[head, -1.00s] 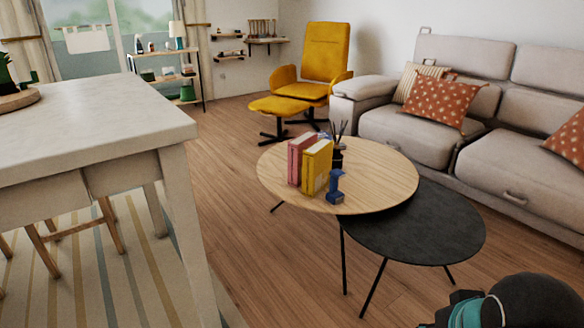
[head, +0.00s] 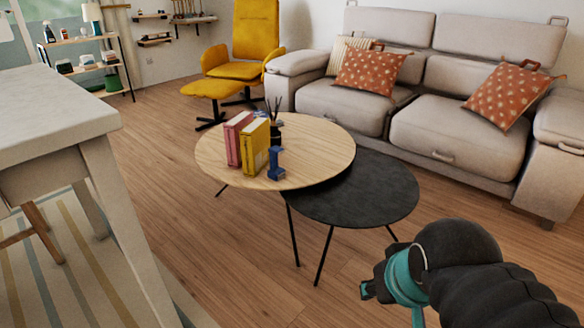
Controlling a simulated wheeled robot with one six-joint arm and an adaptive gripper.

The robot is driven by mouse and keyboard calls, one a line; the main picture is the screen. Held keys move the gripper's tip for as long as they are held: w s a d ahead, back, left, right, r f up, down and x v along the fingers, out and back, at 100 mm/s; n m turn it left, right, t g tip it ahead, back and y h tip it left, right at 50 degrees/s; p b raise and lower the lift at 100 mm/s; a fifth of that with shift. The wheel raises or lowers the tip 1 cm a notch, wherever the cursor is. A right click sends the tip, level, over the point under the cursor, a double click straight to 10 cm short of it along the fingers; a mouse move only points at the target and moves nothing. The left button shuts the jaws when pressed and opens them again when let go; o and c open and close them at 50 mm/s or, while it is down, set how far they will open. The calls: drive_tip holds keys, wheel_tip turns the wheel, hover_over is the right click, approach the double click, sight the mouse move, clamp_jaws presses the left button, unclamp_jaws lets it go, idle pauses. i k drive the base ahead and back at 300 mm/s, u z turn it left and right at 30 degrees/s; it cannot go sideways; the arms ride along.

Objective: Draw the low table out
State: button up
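The low table with a dark round top (head: 372,192) and thin black legs stands partly under the higher round wooden table (head: 317,158). Its back left part is hidden beneath the wooden top. Books (head: 252,145), a small blue object (head: 275,165) and a dark holder with sticks (head: 275,130) stand on the wooden table. My gripper (head: 366,290) shows at the lower right, on the end of my dark arm with a teal band. It is in front of the dark table and apart from it. Its fingers are too small and turned to tell their opening.
A grey sofa (head: 455,135) with cushions stands behind the tables. A yellow armchair (head: 240,68) and footstool (head: 210,90) are at the back. A white table (head: 60,110) on a striped rug (head: 60,265) stands at left. Wooden floor (head: 245,265) is clear in front.

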sight(377, 191)
drive_tip(key=k, duration=0.65)
drive_tip(key=z, duration=0.6)
drive_tip(key=i, duration=0.55)
drive_tip(key=z, duration=0.55)
drive_tip(key=i, duration=0.9)
drive_tip(key=u, duration=0.45)
